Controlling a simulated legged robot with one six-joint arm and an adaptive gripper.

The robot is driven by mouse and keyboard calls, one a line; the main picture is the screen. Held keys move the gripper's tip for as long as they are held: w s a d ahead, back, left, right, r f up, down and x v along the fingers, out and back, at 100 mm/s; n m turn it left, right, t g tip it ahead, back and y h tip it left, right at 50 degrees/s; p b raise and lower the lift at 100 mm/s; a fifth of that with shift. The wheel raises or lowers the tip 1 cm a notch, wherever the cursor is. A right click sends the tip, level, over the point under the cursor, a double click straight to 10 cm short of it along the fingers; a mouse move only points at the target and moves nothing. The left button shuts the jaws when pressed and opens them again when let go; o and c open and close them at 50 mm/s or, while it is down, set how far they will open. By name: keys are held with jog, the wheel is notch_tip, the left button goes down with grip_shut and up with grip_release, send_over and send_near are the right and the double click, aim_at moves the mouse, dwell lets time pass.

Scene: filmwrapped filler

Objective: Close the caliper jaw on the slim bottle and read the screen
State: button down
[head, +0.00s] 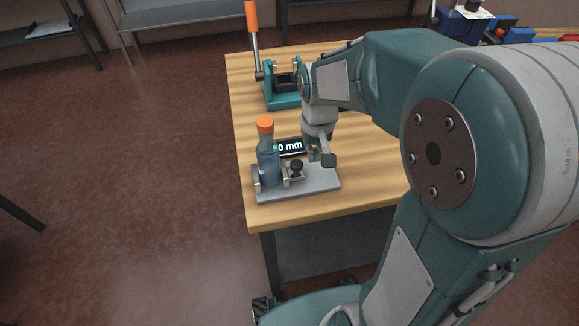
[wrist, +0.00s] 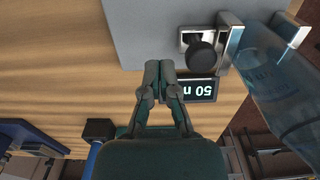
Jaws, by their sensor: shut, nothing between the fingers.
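The slim bottle (head: 267,158), clear blue with an orange cap, stands upright on the left end of the caliper's grey base plate (head: 312,182). The caliper jaw (head: 285,171) is beside the bottle, with a black round knob (head: 297,166) on its slider. In the wrist view the bottle (wrist: 285,90) lies between two metal jaws, and the knob (wrist: 201,56) is left of it. The screen (wrist: 200,89) reads "50 m", partly cut off; in the head view the screen (head: 291,147) ends in "0 mm". My gripper (wrist: 160,66) is shut and empty, left of the knob.
A teal press (head: 281,95) with an orange-handled lever stands behind on the wooden table (head: 248,100). The table's left edge is close to the bottle. Blue items (head: 460,24) lie at the far right. Bare tabletop lies between the caliper and the press.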

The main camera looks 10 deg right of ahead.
jog(key=shift+f, duration=1.35)
jog(key=shift+a, duration=0.7)
jog(key=shift+d, duration=0.6)
dwell(0.6)
notch_tip(320, 180, up, 6)
dwell(0.8)
dwell(0.3)
